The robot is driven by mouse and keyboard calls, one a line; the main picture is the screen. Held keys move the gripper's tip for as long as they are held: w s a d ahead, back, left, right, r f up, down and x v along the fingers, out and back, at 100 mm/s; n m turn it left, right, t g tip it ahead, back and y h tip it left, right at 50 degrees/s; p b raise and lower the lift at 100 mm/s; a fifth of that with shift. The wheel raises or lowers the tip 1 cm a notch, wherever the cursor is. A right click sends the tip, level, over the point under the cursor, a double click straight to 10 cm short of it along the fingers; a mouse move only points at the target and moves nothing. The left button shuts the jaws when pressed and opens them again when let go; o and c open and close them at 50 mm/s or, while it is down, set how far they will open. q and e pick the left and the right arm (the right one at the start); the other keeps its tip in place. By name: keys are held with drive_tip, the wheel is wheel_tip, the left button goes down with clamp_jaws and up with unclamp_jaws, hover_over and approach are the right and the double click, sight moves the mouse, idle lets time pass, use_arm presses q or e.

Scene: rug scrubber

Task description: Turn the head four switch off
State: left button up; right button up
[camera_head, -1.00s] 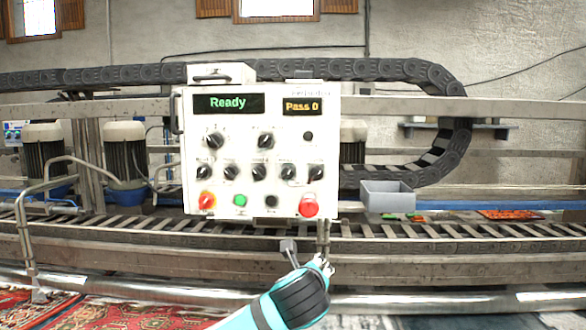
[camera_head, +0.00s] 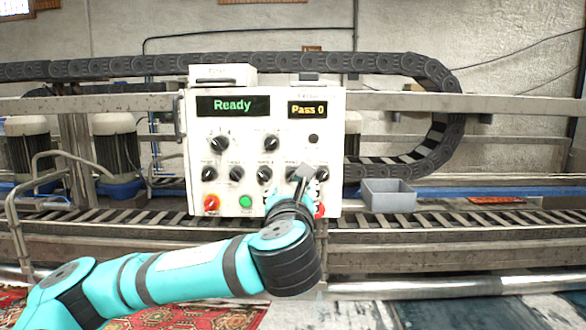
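The white control panel (camera_head: 258,112) stands upright in the middle, with a row of black rotary switches on its lower half. The fourth switch from the left (camera_head: 291,174) in that row is partly hidden by my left gripper (camera_head: 305,182); its label and setting are too small to read. My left gripper is at the panel's lower right, right in front of this switch and close to the fifth switch (camera_head: 321,174). I cannot tell whether it touches either switch, or whether its fingers are open or shut. My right gripper is not in view.
The displays read "Ready" (camera_head: 233,106) and "Pass 0" (camera_head: 307,110). A grey bin (camera_head: 388,196) is right of the panel.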

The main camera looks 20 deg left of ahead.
use_arm(q)
drive_tip(key=p+x, duration=0.3)
drive_tip(key=x, duration=0.6)
clamp_jaws()
